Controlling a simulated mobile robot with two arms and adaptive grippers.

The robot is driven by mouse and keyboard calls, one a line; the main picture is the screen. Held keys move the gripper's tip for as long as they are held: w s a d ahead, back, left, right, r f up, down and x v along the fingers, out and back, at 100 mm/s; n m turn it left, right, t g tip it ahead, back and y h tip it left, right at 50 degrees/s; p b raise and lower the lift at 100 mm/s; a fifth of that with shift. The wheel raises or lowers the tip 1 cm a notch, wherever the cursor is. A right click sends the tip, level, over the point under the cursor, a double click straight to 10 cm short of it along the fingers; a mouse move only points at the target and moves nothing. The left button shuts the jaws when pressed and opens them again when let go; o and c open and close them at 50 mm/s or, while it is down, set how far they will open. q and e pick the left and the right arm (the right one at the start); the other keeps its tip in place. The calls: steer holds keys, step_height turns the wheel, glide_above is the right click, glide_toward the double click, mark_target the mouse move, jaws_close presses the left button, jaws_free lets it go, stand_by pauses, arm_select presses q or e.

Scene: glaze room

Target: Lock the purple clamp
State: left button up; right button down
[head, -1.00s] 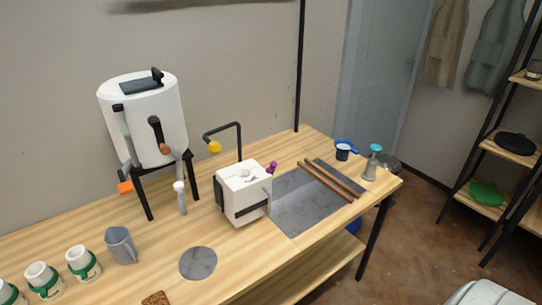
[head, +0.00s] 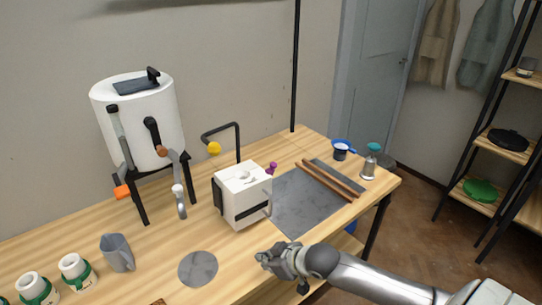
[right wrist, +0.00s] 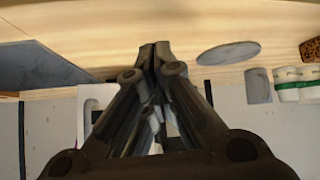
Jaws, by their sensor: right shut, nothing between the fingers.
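The purple clamp (head: 271,168) is a small purple knob at the right back edge of the white box-shaped machine (head: 245,176) on the wooden table. Most of the clamp's mount is hidden behind the machine, and I cannot tell how the clamp is set. My right gripper (head: 264,257) is shut and empty, over the table's front part, in front of the machine and well apart from the clamp. In the right wrist view its fingertips (right wrist: 155,48) meet, and the clamp does not show. My left gripper is not in view.
A grey slab (head: 300,210) with two wooden rods lies right of the machine. A white tank (head: 140,125) on a black stand is at the left. A grey disc (head: 198,268), a jug (head: 117,252) and jars stand near the front. A black bent pipe with a yellow knob (head: 214,149) rises behind.

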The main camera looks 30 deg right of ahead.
steer(key=w+d+r+t, duration=0.1)
steer(key=w+d+r, duration=0.3)
steer(key=r, duration=0.4)
steer(key=w+d+r+t, duration=0.2)
steer(key=w+d+r, duration=0.2)
steer(key=d+r, duration=0.2)
steer(key=w+d+r+m+t, duration=0.1)
steer(key=w+d+r, duration=0.3)
steer(key=r, duration=0.6)
steer(key=shift+d+r+t+y, duration=0.3)
steer(key=shift+d+t, duration=0.2)
steer(key=shift+t, duration=0.1)
steer(key=shift+w, duration=0.15)
steer(key=p, duration=0.3)
glide_above(272, 163)
steer(key=w, duration=0.3)
step_height(272, 163, down, 3)
steer(key=shift+s+a+f+p, duration=0.15)
steer(key=shift+s+f+p, duration=0.65)
steer(key=shift+s, duration=0.1)
steer(key=shift+s+f, duration=0.2)
steer(key=shift+s, duration=0.35)
steer(key=shift+f+p, duration=0.2)
steer(key=shift+p, duration=0.1)
